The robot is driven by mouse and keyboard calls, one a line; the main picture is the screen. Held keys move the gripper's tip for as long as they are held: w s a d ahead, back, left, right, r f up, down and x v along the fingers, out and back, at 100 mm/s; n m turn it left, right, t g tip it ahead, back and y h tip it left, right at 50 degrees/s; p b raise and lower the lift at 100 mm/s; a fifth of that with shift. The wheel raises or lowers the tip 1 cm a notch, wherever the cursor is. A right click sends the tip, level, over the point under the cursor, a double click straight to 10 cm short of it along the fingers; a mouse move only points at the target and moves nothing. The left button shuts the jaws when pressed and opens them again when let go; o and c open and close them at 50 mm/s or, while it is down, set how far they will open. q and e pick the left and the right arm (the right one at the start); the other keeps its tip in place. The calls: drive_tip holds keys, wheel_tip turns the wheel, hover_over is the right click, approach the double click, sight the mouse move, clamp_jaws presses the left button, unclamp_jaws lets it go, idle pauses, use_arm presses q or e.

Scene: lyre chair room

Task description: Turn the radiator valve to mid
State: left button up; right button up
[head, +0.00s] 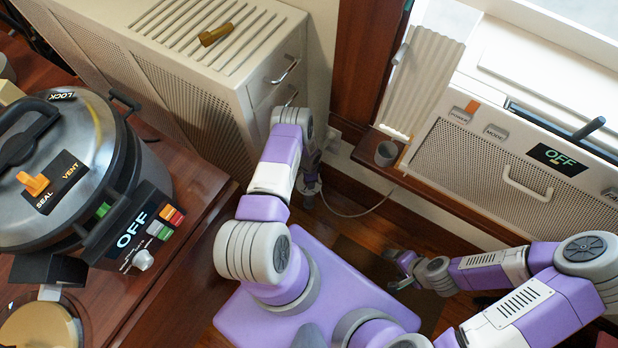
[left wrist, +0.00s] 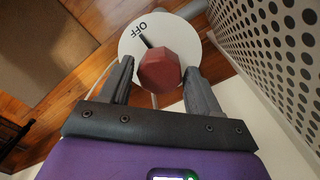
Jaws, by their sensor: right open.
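The radiator valve has a red faceted knob (left wrist: 160,70) on a round white dial (left wrist: 180,38) marked OFF, in the left wrist view. A dark pointer extends from the knob toward the OFF mark. My left gripper (left wrist: 160,78) is open, with one finger on each side of the knob and a small gap showing at both sides. In the head view my left gripper (head: 309,192) is low beside the white cabinet, and the valve cannot be made out there. My right gripper (head: 398,270) is open and empty, low over the floor.
A white perforated cabinet (head: 190,85) with a brass-coloured piece (head: 216,34) on top stands beside my left arm. A pressure cooker (head: 70,170) sits on the wooden counter (head: 190,200) at left. An air conditioner (head: 500,185) reading OFF is at right.

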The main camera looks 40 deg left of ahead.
use_arm(q)
drive_tip(key=c, duration=0.7)
drive_tip(key=shift+n, duration=0.3)
drive_tip(key=n, duration=0.9)
drive_tip(key=shift+n, duration=0.4)
drive_tip(key=n, duration=1)
drive_tip(key=shift+n, duration=1.6)
